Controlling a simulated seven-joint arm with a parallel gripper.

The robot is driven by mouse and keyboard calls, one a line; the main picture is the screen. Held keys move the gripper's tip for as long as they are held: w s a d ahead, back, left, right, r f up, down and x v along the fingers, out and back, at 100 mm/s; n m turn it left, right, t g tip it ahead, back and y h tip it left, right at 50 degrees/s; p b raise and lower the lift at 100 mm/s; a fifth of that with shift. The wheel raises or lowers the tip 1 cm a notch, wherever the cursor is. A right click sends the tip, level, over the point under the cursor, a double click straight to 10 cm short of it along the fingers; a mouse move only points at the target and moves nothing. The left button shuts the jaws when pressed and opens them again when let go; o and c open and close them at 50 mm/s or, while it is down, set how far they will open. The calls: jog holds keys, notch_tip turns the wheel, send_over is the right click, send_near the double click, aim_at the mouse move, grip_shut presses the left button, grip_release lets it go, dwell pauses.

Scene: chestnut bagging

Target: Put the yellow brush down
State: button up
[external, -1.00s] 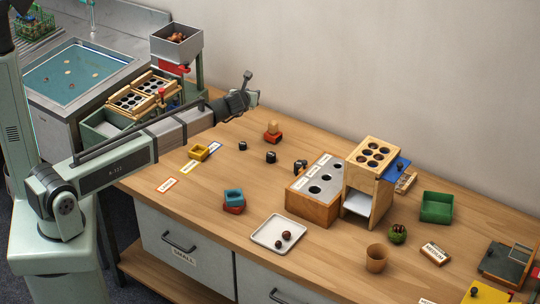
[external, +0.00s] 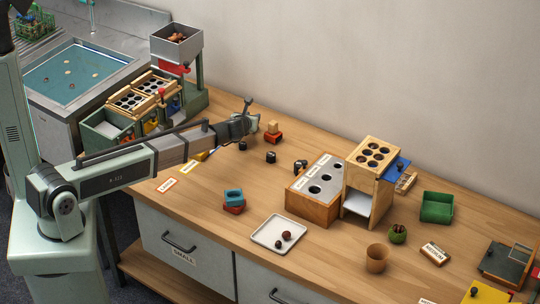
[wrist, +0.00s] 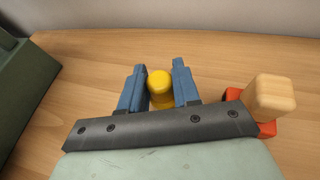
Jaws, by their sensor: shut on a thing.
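My gripper (external: 252,122) is low over the back of the wooden table, just left of the wooden block on its red base. In the wrist view its two blue fingers (wrist: 158,88) are shut on the yellow brush (wrist: 159,84), of which a rounded yellow end and part of the body show between them. The brush's lower part is hidden by the gripper's dark bar. I cannot make out the brush in the external view, nor tell whether it touches the table.
The wooden block (external: 274,128) in a red base (external: 273,138) stands close to the right of my gripper. Dark round pieces (external: 270,157) lie nearby in front. A green box (wrist: 22,82) edges the wrist view's left. Bare tabletop lies behind the fingers.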

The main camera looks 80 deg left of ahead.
jog(key=shift+f, duration=0.15)
jog(key=o, duration=1.1)
jog(key=shift+c, duration=0.2)
jog(key=shift+s+d+r, duration=0.1)
jog(key=shift+d+r, duration=0.05)
jog(key=shift+r, duration=0.1)
jog(key=v, duration=1.1)
jog(key=shift+s+d, duration=0.15)
jog(key=shift+d, duration=0.1)
jog(key=shift+r, duration=0.1)
